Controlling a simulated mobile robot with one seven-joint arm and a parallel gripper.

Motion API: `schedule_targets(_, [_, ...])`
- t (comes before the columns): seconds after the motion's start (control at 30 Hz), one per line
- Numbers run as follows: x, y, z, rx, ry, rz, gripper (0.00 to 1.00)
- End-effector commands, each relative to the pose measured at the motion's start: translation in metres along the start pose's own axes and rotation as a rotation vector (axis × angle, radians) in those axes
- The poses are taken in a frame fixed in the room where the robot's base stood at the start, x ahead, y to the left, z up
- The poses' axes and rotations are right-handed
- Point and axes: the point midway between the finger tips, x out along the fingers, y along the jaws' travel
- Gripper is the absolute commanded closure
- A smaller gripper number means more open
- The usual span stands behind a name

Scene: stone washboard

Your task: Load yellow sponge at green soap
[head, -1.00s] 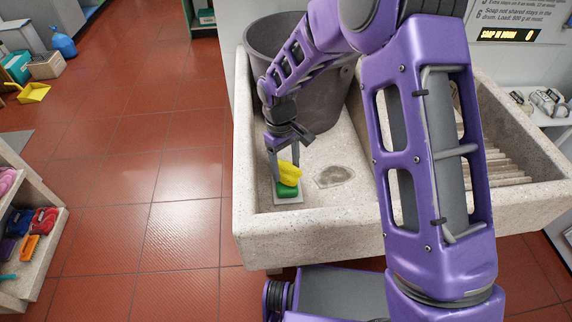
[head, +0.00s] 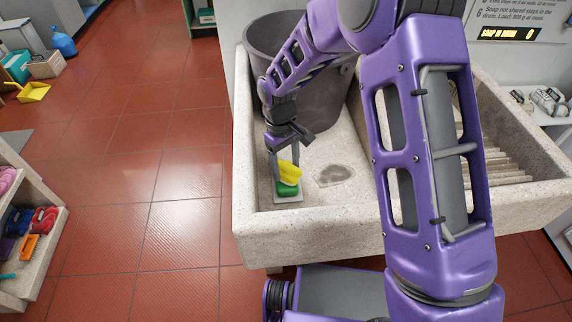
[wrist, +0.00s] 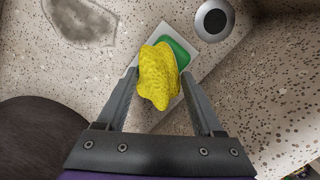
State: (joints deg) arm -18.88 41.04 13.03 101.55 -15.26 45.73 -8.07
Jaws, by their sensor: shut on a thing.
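The yellow sponge (head: 289,173) is held between the fingers of my gripper (head: 287,160), inside the stone basin. In the wrist view the sponge (wrist: 158,76) sits between the two fingers of my gripper (wrist: 160,88). The green soap (head: 287,190) lies below the sponge on a pale square dish. In the wrist view the soap (wrist: 178,52) shows past the sponge's upper right side, partly hidden by it. The sponge overlaps the soap; I cannot tell for sure whether they touch.
The stone washboard sink (head: 310,232) has a front wall close to the soap dish (head: 289,199). A large grey drum (head: 335,110) stands behind my gripper. A round drain-like fitting (wrist: 214,20) is near the dish.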

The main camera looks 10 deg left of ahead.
Motion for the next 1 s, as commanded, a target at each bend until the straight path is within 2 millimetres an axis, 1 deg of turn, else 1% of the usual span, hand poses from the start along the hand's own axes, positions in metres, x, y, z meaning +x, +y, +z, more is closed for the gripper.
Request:
schedule_targets(0.37, [0.000, 0.000, 0.001, 0.000, -0.002, -0.001, 0.76])
schedule_targets(0.47, [-0.006, 0.000, 0.001, 0.000, -0.001, -0.001, 0.76])
schedule_targets(1.0, [-0.050, 0.000, 0.006, 0.000, -0.001, 0.000, 0.76])
